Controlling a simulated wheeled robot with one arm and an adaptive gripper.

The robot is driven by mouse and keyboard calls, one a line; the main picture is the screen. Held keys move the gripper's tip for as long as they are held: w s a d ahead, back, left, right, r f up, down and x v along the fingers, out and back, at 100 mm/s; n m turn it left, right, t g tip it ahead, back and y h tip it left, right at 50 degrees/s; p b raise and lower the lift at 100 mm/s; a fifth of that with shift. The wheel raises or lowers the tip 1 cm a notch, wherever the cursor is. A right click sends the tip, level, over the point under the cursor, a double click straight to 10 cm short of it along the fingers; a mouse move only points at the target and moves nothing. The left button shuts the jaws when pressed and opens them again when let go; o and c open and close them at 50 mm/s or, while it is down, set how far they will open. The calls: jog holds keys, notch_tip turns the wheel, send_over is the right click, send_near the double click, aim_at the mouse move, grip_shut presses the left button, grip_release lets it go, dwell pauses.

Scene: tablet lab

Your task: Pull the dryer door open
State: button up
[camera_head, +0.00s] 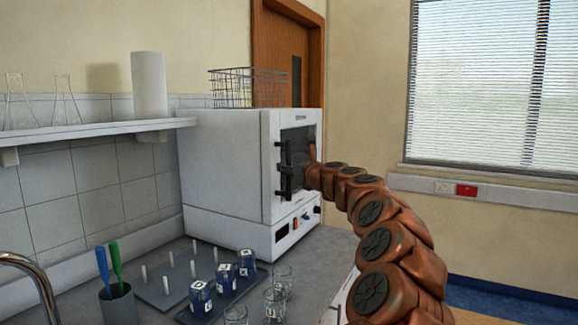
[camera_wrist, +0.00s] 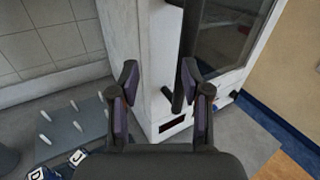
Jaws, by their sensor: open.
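The white dryer (camera_head: 225,165) stands on the bench in the head view. Its door, with a dark glass window (camera_wrist: 228,38), looks shut. The door's dark upright bar handle (camera_wrist: 189,45) runs down the front in the wrist view, with a short mount at its lower end. My gripper (camera_wrist: 160,71) is open and empty at the handle. The bar lies between the fingers in the picture, close by the right fingertip; I cannot tell whether they touch. In the head view, handle and fingers blend into one dark shape.
A wire basket (camera_head: 248,88) sits on the dryer. A peg board (camera_head: 165,283), blue-filled jars (camera_head: 247,263) and glass beakers (camera_head: 275,303) stand on the bench before it. A wall shelf (camera_head: 100,130) is at left. Open floor lies right of the dryer.

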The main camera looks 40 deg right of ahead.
aim_at(290, 162)
jog(key=shift+m+h, duration=0.6)
jog(key=shift+m, duration=0.1)
jog(key=shift+w+d+p, duration=0.4)
jog(key=shift+w+d, duration=0.95)
jog(key=shift+w, duration=0.2)
jog(key=shift+w+d+p, duration=0.4)
jog(key=shift+w+d, duration=0.9)
jog(key=shift+w, duration=0.25)
jog(key=shift+c, duration=0.4)
jog(key=shift+f, duration=0.1)
grip_shut()
